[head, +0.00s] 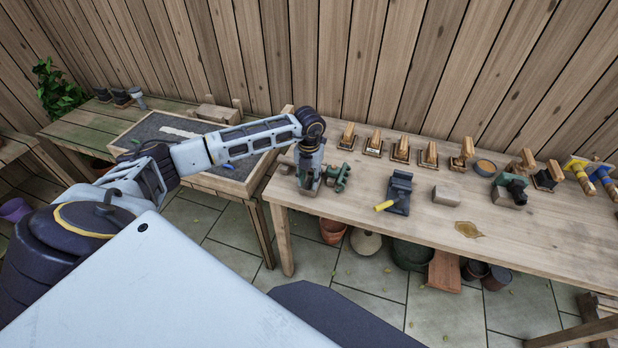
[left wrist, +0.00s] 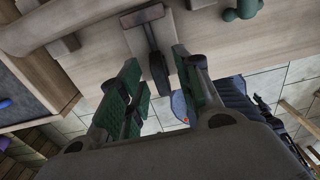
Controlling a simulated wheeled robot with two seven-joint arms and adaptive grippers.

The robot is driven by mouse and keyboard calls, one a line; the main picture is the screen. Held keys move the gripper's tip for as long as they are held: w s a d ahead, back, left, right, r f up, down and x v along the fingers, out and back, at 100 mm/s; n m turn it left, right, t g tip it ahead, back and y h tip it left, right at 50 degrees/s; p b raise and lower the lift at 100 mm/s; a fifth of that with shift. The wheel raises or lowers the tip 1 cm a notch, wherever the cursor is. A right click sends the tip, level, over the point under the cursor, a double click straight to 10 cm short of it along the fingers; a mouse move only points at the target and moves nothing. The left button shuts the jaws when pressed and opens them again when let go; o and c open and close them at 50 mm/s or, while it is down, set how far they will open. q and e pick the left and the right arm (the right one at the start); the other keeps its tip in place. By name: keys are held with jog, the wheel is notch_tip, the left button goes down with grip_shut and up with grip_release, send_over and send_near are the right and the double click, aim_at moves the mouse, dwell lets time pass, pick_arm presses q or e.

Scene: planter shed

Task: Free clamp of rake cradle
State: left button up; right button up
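My left gripper (head: 308,185) is above the left end of the wooden bench, at its front edge. In the left wrist view its two green-padded fingers (left wrist: 155,78) are apart. A dark T-shaped piece (left wrist: 151,38) with a crossbar and a thick dark end lies at the bench edge, seen between the fingers; no grip on it shows. I cannot tell for sure whether it is the cradle's clamp. A green fitting (head: 338,176) stands just right of the gripper; it also shows in the left wrist view (left wrist: 241,10). A dark device with a yellow handle (head: 399,190) sits further right. My right gripper is not in view.
Several wooden-handled tools (head: 400,150) line the back of the bench (head: 430,215). A grey-brown block (head: 446,195) and a dark fitting on a block (head: 512,189) stand to the right. A framed tray (head: 237,187) is on the left bench. Pots (head: 332,231) stand below.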

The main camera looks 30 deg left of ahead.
pick_arm(q)
grip_shut()
jog(key=shift+n, duration=0.5)
jog(key=n, duration=0.3)
jog(key=shift+n, duration=0.4)
jog(key=n, duration=0.4)
jog(key=shift+n, duration=0.3)
jog(key=n, duration=0.4)
jog(key=shift+n, duration=0.3)
jog(key=shift+n+p, duration=0.5)
jog(key=shift+n, duration=1.5)
